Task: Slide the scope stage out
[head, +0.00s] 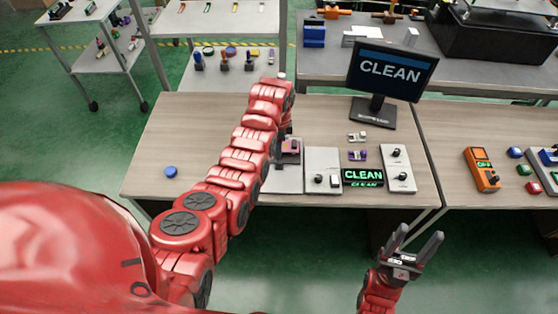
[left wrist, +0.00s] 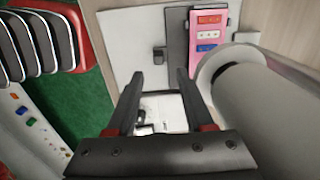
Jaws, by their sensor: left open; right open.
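A fixture that appears to be the scope stage stands on the table, partly behind my left arm in the head view. It has a pale base plate (head: 283,180) and a pink block (head: 291,146). In the left wrist view, the pink block (left wrist: 208,30) has red, white and blue marks and lies on a dark grey plate (left wrist: 177,45). A small dark tab (left wrist: 159,55) sits beside that plate. My left gripper (left wrist: 157,82) is open and empty, its fingers pointing toward the fixture; the arm mostly hides it in the head view. My right gripper (head: 418,236) is open and empty before the table.
A pale cylinder (left wrist: 245,85) fills the right of the left wrist view. Right of the fixture are a switch panel (head: 322,160), a CLEAN sign (head: 363,177) and another panel (head: 399,165). A monitor (head: 391,70) stands behind. A blue puck (head: 171,172) lies left, with clear table around.

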